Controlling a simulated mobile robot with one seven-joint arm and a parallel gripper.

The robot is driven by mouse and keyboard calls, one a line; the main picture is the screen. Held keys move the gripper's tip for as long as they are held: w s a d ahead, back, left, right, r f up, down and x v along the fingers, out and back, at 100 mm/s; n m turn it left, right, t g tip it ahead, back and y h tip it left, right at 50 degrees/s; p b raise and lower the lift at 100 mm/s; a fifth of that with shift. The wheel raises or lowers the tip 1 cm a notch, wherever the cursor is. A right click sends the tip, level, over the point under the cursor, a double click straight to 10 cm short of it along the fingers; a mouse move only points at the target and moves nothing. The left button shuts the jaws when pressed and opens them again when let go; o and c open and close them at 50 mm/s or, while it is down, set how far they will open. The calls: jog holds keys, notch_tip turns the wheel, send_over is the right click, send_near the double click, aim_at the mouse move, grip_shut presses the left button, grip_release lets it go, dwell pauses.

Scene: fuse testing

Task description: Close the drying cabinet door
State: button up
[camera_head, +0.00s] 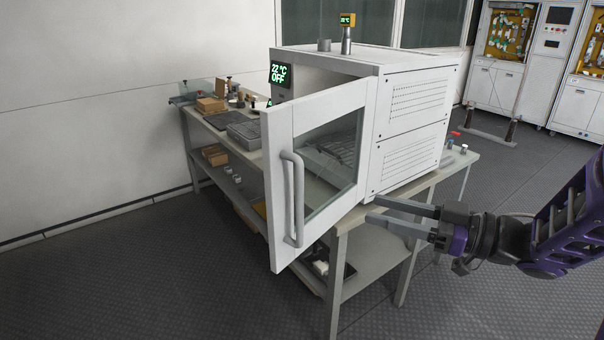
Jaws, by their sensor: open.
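The drying cabinet (412,115) is a white box with vented side panels standing on a workbench. Its display reads 22 °C OFF. Its door (278,212) stands wide open, swung out toward the camera from the near edge of the cabinet front. The door has a glass window and a grey vertical bar handle (292,198) on the face toward me. A rack or tray shows through the glass. My gripper (372,210) is open and empty, right of the door and just below the cabinet's side, its two fingers pointing left. It appears apart from the door.
The workbench (345,222) has a lower shelf holding boxes and small items. Boxes and trays (243,130) lie on its far left part. A sensor post (347,38) stands on the cabinet. White machines (500,60) stand at the back right. The floor in front is clear.

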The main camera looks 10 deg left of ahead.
jog(key=x, duration=1.6)
jog(key=shift+a+r+m, duration=0.15)
jog(key=shift+r+m, duration=0.1)
jog(key=shift+m, duration=0.15)
jog(key=shift+w, duration=0.1)
grip_shut()
dwell(0.6)
